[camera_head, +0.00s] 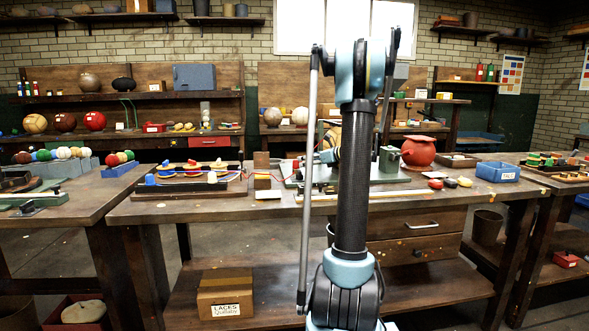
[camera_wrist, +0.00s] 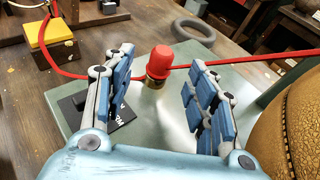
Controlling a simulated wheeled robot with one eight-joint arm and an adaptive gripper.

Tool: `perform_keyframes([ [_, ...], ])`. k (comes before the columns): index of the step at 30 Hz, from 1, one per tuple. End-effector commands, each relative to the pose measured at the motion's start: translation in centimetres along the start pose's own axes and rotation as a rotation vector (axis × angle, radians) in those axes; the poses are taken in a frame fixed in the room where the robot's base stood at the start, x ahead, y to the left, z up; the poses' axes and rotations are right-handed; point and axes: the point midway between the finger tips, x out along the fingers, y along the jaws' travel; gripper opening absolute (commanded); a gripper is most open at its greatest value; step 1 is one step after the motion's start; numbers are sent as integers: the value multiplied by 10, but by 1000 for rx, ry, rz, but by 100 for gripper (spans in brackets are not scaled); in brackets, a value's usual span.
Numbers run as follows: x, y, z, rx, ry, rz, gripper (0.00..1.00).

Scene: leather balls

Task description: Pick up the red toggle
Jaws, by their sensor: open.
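The red toggle (camera_wrist: 160,61) shows in the wrist view as a rounded red cap on a short brass collar (camera_wrist: 155,82). It stands upright on a grey-green metal plate (camera_wrist: 190,62). My gripper (camera_wrist: 158,72) is open, with one blue-padded finger to the left of the toggle and one to the right. The toggle lies in the gap between them, and neither finger appears to touch it.
A red cord (camera_wrist: 105,75) runs across the plate behind the toggle. A large cracked tan leather ball (camera_wrist: 297,125) is close to the right finger. A yellow-topped box (camera_wrist: 50,35) and a grey ring (camera_wrist: 194,29) lie beyond. A red pot (camera_head: 420,153) stands on the bench (camera_head: 400,192).

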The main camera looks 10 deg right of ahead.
Motion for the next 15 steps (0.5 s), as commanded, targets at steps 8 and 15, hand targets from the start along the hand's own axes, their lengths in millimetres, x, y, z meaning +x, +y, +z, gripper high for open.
perform_keyframes([
  [8, 22, -2, 0, 7, -3, 0, 52],
  [15, 40, -4, 1, 6, -3, 0, 52],
])
